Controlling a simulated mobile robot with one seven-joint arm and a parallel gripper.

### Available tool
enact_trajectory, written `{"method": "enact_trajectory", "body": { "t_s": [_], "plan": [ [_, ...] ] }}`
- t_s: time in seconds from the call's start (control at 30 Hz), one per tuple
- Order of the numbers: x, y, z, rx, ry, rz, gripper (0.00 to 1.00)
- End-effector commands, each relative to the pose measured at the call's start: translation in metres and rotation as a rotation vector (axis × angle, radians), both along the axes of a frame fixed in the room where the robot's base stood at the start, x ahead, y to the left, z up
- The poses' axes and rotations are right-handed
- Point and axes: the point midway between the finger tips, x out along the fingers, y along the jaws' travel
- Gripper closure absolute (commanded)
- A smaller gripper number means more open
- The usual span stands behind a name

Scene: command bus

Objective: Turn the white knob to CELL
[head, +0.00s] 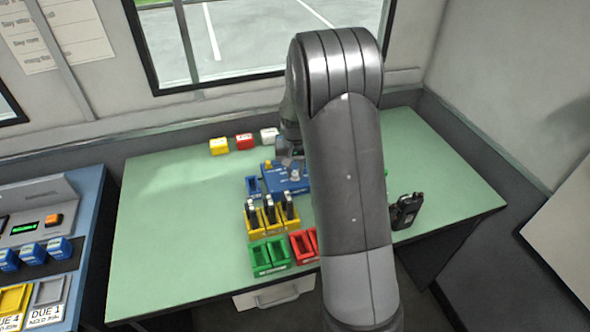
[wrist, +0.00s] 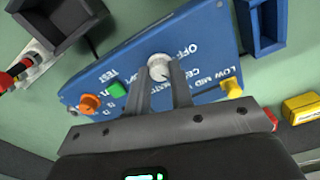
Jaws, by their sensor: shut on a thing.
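The white knob (wrist: 159,65) sits on a blue panel (wrist: 205,45) with upside-down lettering around it, including OFF, MID and LOW; the CELL label is partly covered. My gripper (wrist: 167,76) is shut on the white knob, its two fingers reaching up to it. Which mark the knob points to is too small to tell. In the head view the blue panel (head: 291,187) lies on the green table, and my gripper (head: 289,158) is over it, partly hidden by my arm.
An orange knob (wrist: 90,103), a green button (wrist: 117,89) and a yellow knob (wrist: 232,87) sit near the fingers. Yellow holders (head: 270,218) with black items, green bins (head: 269,256) and a black radio (head: 405,211) stand on the table. The table's left side is clear.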

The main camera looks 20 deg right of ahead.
Motion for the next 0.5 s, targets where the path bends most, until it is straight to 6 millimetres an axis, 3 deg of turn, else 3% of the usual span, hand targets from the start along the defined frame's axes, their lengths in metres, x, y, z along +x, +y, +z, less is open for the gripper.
{"method": "enact_trajectory", "body": {
  "t_s": [0.17, 0.2, 0.43, 0.5],
  "plan": [
    [0.0003, -0.0002, 0.0004, 0.000, -0.001, 0.001, 1.00],
    [0.0003, -0.0002, 0.0004, 0.000, -0.001, 0.001, 0.77],
    [0.0001, 0.0000, 0.0002, 0.000, -0.001, 0.001, 0.58],
    [0.0001, 0.0000, 0.0002, 0.000, 0.000, 0.002, 0.58]
  ]
}}
